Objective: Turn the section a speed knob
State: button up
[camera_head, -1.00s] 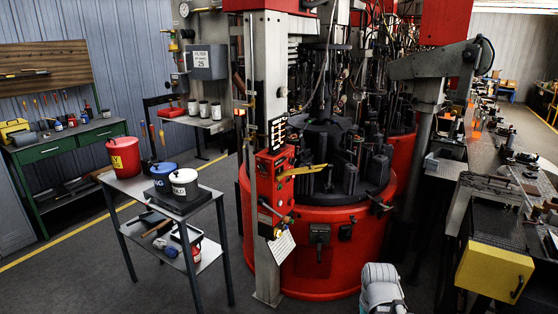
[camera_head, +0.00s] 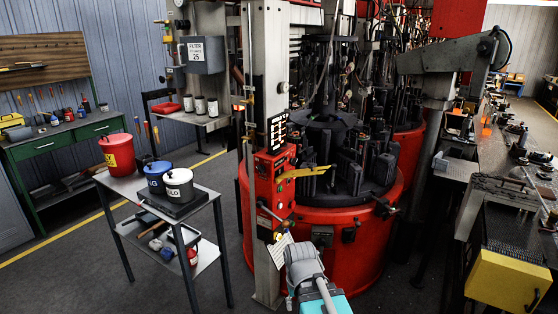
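The red control panel (camera_head: 263,210) is fixed to the grey upright post at the front of the rotary mould machine. It carries small controls and a yellow lever (camera_head: 305,172) sticking out to the right. The section A speed knob cannot be told apart from the other small controls at this size. My grey and teal arm (camera_head: 310,280) rises from the bottom edge, just below and right of the panel, covering part of the machine's lower red drum. My gripper's fingers cannot be made out in this view.
The red round machine base (camera_head: 345,235) fills the centre. A metal cart (camera_head: 205,195) with red, blue and white buckets stands left. A workbench with a yellow box (camera_head: 508,280) runs along the right. Grey floor is open between cart and machine.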

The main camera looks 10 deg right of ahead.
aim_at(293, 162)
jog(key=z, duration=0.1)
jog(key=i, duration=1.05)
jog(key=z, duration=0.7)
